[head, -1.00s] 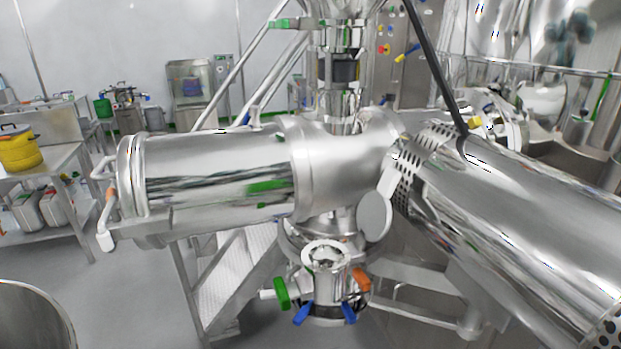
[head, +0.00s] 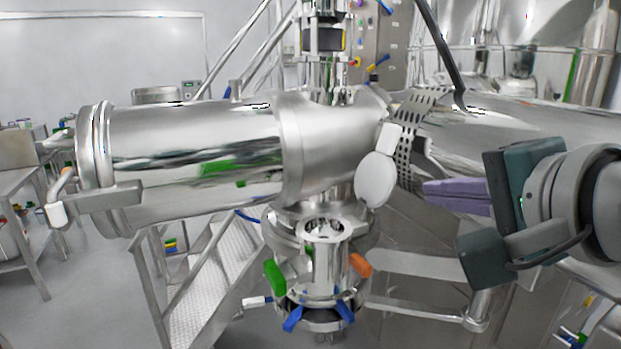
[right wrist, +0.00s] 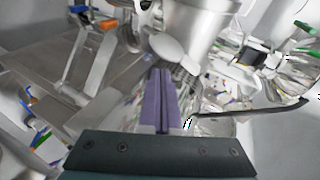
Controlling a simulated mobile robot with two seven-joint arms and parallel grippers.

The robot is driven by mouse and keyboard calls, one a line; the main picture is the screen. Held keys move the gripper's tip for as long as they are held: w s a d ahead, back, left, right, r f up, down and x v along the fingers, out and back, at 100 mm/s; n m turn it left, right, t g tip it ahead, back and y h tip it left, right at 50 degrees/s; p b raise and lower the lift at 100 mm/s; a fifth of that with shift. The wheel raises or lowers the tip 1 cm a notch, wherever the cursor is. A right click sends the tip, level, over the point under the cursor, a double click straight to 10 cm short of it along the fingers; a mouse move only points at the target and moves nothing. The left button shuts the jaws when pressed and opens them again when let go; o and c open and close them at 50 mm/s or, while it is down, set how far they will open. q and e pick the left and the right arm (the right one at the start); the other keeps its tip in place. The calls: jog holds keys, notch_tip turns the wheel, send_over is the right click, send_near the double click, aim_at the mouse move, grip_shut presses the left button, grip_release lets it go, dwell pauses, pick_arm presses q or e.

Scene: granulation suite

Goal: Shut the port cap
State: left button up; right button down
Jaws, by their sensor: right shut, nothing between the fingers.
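The port cap (head: 375,179) is a round pale disc on a hinge at the right side of the steel housing. It hangs open, tilted, up and to the right of the open port (head: 327,229), a short upright tube with a flanged rim. My right gripper (head: 428,192) has purple fingers, shut and empty, pointing left toward the cap with a gap between them in the head view. In the right wrist view the shut fingers (right wrist: 160,75) point at the cap (right wrist: 167,47), which shows just beyond their tips. My left gripper is not in view.
A large horizontal steel cylinder (head: 195,150) fills the left. A perforated guard (head: 415,125) stands close behind my right fingers. Green, orange and blue handles (head: 274,277) ring the port's base. Steps (head: 200,300) stand at the lower left.

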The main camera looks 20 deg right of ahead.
aim_at(412, 146)
jog(key=w+d+m+t, duration=0.1)
jog(key=w+m, duration=0.1)
jog(key=w, duration=0.2)
jog(key=w+d+r+m+t+h, duration=0.1)
jog(key=w+d+m, duration=0.1)
jog(key=w, duration=0.2)
jog(key=w+d+m+t+p, duration=0.1)
jog(key=w+d+m, duration=0.1)
jog(key=w, duration=0.2)
jog(key=shift+w+d+r+m+h, duration=0.15)
jog(key=shift+d+m+h, duration=0.1)
jog(key=shift+m+h, duration=0.15)
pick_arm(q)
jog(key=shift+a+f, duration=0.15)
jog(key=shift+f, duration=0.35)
